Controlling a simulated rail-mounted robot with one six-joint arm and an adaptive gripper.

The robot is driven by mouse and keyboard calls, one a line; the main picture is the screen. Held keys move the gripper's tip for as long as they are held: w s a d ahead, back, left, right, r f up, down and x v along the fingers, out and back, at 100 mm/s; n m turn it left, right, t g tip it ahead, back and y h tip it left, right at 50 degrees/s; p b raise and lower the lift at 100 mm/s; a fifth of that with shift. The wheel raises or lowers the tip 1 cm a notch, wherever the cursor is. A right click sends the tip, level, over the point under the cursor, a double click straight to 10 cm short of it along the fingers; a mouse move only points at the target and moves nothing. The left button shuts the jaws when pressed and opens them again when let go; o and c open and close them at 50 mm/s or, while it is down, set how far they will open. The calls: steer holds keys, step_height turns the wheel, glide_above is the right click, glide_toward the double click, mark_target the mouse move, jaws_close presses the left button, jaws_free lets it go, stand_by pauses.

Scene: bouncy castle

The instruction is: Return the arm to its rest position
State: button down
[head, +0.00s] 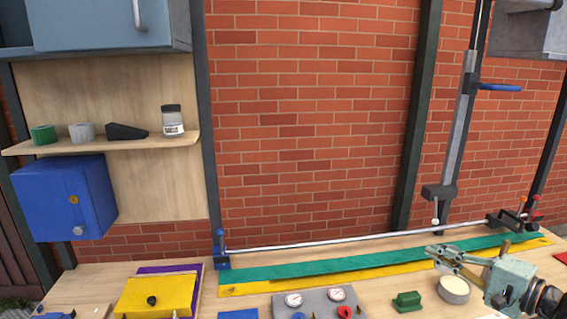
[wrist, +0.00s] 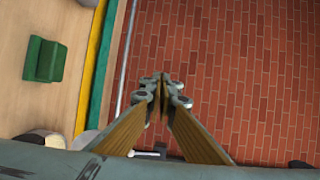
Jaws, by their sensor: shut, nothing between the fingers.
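My gripper (head: 432,254) is at the right of the head view, above the workbench (head: 385,255), with its fingers pointing left. In the wrist view my gripper (wrist: 163,78) has its two fingertips together, with nothing between them. Behind the fingers the wrist view shows the brick wall (wrist: 235,60) and the metal rail (wrist: 127,60). In the head view the gripper is close to a round cream-topped tin (head: 453,287), which is just below it; I cannot tell the exact height between them.
A green block (head: 407,300) sits left of the tin. A grey panel with gauges (head: 318,298), a yellow box (head: 155,296) and green (head: 300,267) and yellow strips lie on the bench. A vertical grey post (head: 457,130) stands behind. A shelf (head: 100,145) is at left.

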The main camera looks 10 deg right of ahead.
steer(key=a+r+n+g+y, duration=0.2)
steer(key=a+r, duration=0.1)
steer(key=a, duration=0.4)
steer(key=a+r+n+g+y, duration=0.2)
steer(key=a+r, duration=0.1)
steer(key=a, duration=0.4)
steer(key=s+a+r+n+g, duration=0.3)
steer(key=s+a+g, duration=0.25)
steer(key=a, duration=0.55)
steer(key=s+a+r+n+g, duration=0.35)
steer(key=s+a, duration=0.25)
steer(key=a, duration=0.5)
steer(key=s+r+n+h, duration=0.1)
steer(key=s+r+h, duration=0.1)
steer(key=s, duration=0.4)
steer(key=s+r+n+t+h, duration=0.1)
steer(key=s+r+h, duration=0.2)
steer(key=s, duration=0.4)
steer(key=s+r+n+h, duration=0.1)
steer(key=s+r+h, duration=0.2)
steer(key=s+h, duration=0.2)
steer(key=shift+s+n, duration=0.35)
steer(key=shift+s, duration=0.7)
steer(key=shift+d, duration=0.1)
steer(key=shift+f+b, duration=1.8)
steer(key=shift+b, duration=0.1)
